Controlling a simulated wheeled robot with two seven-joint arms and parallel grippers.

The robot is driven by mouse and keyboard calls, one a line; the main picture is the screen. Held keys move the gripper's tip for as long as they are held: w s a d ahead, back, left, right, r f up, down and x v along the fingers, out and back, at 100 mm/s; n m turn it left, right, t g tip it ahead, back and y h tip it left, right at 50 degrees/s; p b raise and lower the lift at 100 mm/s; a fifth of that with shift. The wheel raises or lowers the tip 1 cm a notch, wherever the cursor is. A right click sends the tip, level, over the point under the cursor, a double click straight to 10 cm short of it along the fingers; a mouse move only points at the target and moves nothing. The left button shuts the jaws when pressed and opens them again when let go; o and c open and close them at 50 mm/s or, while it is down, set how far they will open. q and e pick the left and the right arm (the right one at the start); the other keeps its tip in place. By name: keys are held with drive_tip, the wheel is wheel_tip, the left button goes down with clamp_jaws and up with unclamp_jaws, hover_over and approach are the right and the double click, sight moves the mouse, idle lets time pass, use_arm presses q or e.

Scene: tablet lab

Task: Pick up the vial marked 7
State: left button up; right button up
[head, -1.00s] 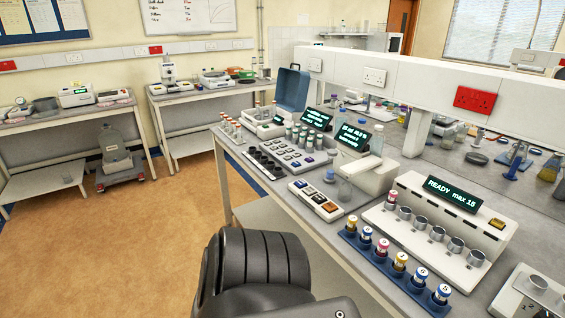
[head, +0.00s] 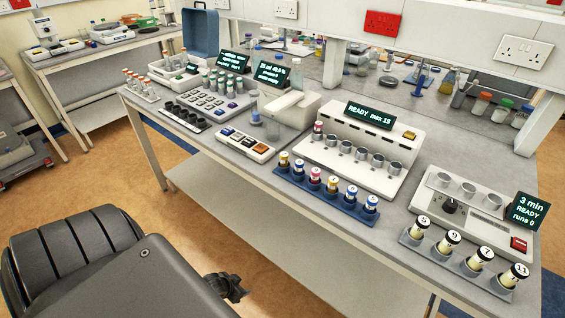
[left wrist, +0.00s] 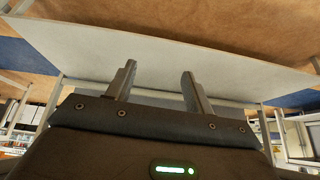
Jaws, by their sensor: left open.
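The vial marked 7 (head: 481,258) stands in a grey rack (head: 465,267) at the front right of the bench, in the head view. My right gripper is not in view.
The bench edge and a lower shelf (head: 250,220) lie near my left arm. A machine with a 3 min display (head: 520,214) stands behind the rack. A blue rack (head: 318,196) of coloured vials is to its left. A vial marked 5 (head: 421,226) stands at the rack's left end.

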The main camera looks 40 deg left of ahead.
use_arm(q)
drive_tip(key=w+a+r+t, duration=0.2)
drive_tip(key=w+a+r, duration=0.2)
drive_tip(key=w+r, duration=0.5)
drive_tip(key=m+t+h+b, duration=0.1)
drive_tip(key=m+t+h, duration=0.2)
drive_tip(key=t+h, duration=0.2)
approach(284, 154)
drive_tip(key=x, duration=0.4)
drive_tip(key=shift+w+f, duration=0.1)
drive_tip(key=shift+f, duration=0.15)
drive_tip(key=shift+w+d+f+p, duration=0.25)
drive_tip(key=shift+w+p, duration=0.05)
drive_tip(key=shift+w, duration=0.15)
drive_tip(key=p+x, duration=0.1)
drive_tip(key=x, duration=0.4)
drive_tip(key=shift+a+f, duration=0.1)
drive_tip(key=shift+f, duration=0.1)
drive_tip(key=c, duration=1.1)
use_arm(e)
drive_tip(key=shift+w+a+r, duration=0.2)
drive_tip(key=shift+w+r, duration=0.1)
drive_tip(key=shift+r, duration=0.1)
